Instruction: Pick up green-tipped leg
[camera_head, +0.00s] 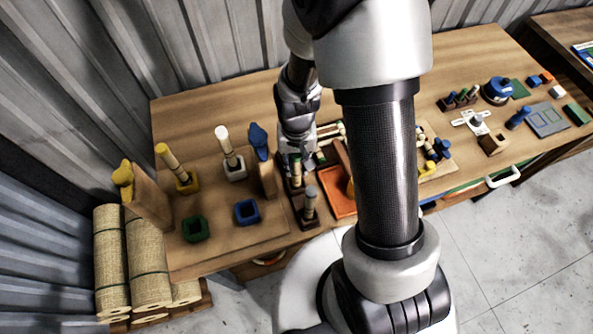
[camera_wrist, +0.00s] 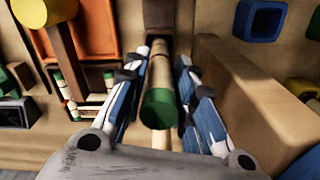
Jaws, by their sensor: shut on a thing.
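The green-tipped leg (camera_wrist: 160,103) is a pale rod with a green end that faces the camera in the wrist view. My gripper (camera_wrist: 167,62) has its blue-and-white fingers closed on both sides of it. The leg's far end points at a dark brown rack (camera_wrist: 158,14); I cannot tell whether it still sits in it. In the head view my gripper (camera_head: 299,160) is low over the table, by the rack (camera_head: 304,222), and the leg is mostly hidden there. A grey-tipped leg (camera_head: 310,203) stands in the rack's near end.
A yellow-tipped leg (camera_head: 169,158) and a white-tipped leg (camera_head: 229,146) stand in sockets on the left board. A green socket (camera_head: 195,229) and a blue socket (camera_head: 246,211) there are empty. Wooden uprights (camera_head: 150,198) and an orange tray (camera_head: 338,204) flank the rack area.

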